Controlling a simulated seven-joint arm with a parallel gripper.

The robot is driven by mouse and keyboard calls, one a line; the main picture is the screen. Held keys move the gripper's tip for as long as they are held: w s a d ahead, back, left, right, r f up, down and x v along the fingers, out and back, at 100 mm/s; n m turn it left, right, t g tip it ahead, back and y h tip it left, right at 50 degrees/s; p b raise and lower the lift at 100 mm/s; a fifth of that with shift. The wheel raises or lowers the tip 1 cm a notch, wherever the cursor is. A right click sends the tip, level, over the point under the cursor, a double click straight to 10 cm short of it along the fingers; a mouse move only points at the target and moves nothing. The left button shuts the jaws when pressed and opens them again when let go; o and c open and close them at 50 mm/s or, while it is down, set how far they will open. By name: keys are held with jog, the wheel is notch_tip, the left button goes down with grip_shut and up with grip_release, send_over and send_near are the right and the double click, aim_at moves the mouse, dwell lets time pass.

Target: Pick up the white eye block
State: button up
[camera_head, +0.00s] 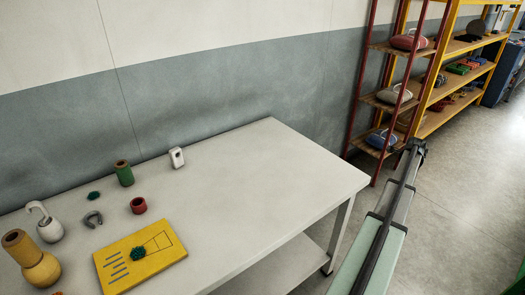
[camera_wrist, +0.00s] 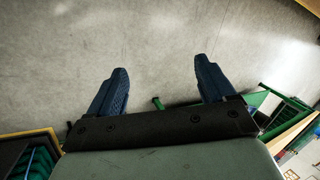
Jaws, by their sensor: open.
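The white eye block (camera_head: 177,157) is a small upright white piece with a dark hole. It stands on the table near its back edge, close to the wall. My gripper shows in the wrist view (camera_wrist: 160,66) with two dark blue fingers spread wide and nothing between them. In the head view my arm reaches up at the right, and its dark end (camera_head: 414,150) is out past the table's right edge, far from the block. The block is not in the wrist view.
On the pale table (camera_head: 265,180), left of the block, are a green cylinder (camera_head: 124,173), a red ring (camera_head: 138,205), a grey shackle (camera_head: 93,219), a white hooked piece (camera_head: 50,228), a yellow float (camera_head: 42,270) and a yellow board (camera_head: 120,250). Shelves (camera_head: 440,110) stand behind. The table's right half is clear.

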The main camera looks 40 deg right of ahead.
jog(key=w+a+r+n+t+y, duration=0.1)
jog(key=w+r+n+t, duration=0.2)
jog(key=w+r, duration=0.85)
jog(key=w+a+r+n+g+y, duration=0.15)
jog(key=w+a+n, duration=0.65)
jog(key=w+a, duration=1)
jog(key=w+a+r+n+y, duration=0.15)
jog(key=w+a+n, duration=0.65)
jog(key=w+a, duration=1)
notch_tip(320, 180, up, 4)
jog(key=n+g, duration=0.3)
jog(key=n, duration=1.2)
send_over(175, 149)
jog(key=a, duration=0.1)
jog(key=shift+y, duration=0.3)
notch_tip(175, 149, down, 8)
jog(key=shift+s+r, duration=0.15)
jog(key=shift+d+f, duration=0.2)
jog(key=shift+f, duration=1.2)
jog(key=shift+d+f, duration=0.2)
jog(key=shift+f, duration=1.15)
jog(key=c, duration=1.1)
